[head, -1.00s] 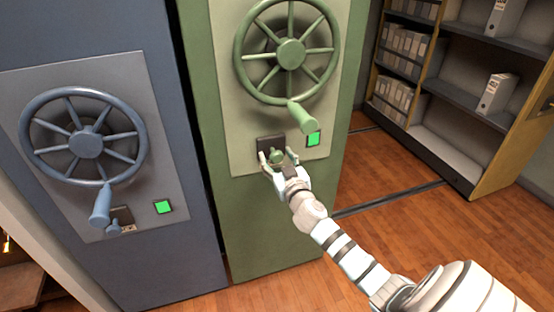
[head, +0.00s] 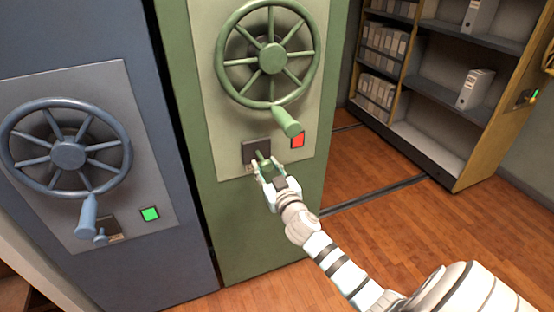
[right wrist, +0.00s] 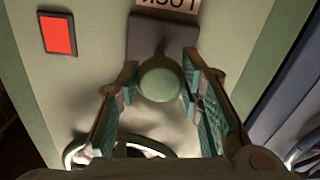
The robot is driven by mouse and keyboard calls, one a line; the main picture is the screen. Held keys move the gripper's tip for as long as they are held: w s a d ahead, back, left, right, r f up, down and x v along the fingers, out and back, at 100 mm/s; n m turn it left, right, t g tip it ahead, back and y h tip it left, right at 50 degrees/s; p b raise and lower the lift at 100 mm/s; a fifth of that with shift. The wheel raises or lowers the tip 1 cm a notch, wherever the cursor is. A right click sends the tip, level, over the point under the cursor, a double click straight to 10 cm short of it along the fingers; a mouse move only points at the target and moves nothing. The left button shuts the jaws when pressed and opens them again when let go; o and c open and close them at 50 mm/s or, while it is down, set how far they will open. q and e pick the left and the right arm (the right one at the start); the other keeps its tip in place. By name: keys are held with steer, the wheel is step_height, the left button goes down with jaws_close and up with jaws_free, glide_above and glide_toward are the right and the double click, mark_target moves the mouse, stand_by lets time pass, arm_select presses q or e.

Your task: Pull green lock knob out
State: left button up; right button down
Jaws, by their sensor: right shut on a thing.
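The green lock knob (head: 263,158) sticks out from a dark square plate (head: 256,149) low on the green cabinet's pale panel. In the right wrist view its round end (right wrist: 160,79) is between my fingertips, with its stem running back to the plate. My right gripper (head: 268,168) is shut on the knob, one finger on each side; it also shows in the right wrist view (right wrist: 161,88). The square light (head: 297,140) beside the plate is red, also in the right wrist view (right wrist: 57,33). My left gripper is not in view.
A green handwheel (head: 272,58) with a projecting handle (head: 288,122) is just above the knob. A blue cabinet with its own handwheel (head: 68,153) and a green light (head: 149,214) stands at left. Shelves (head: 440,90) stand at right, with open wooden floor (head: 400,235) before them.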

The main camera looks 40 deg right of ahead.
steer(key=shift+f, duration=0.1)
steer(key=c, duration=1.3)
jaws_free()
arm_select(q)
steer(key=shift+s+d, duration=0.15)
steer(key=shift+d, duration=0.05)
arm_select(e)
steer(key=shift+o, duration=1.1)
steer(key=shift+s, duration=0.1)
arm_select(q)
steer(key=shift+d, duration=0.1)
arm_select(e)
steer(key=v, duration=1.2)
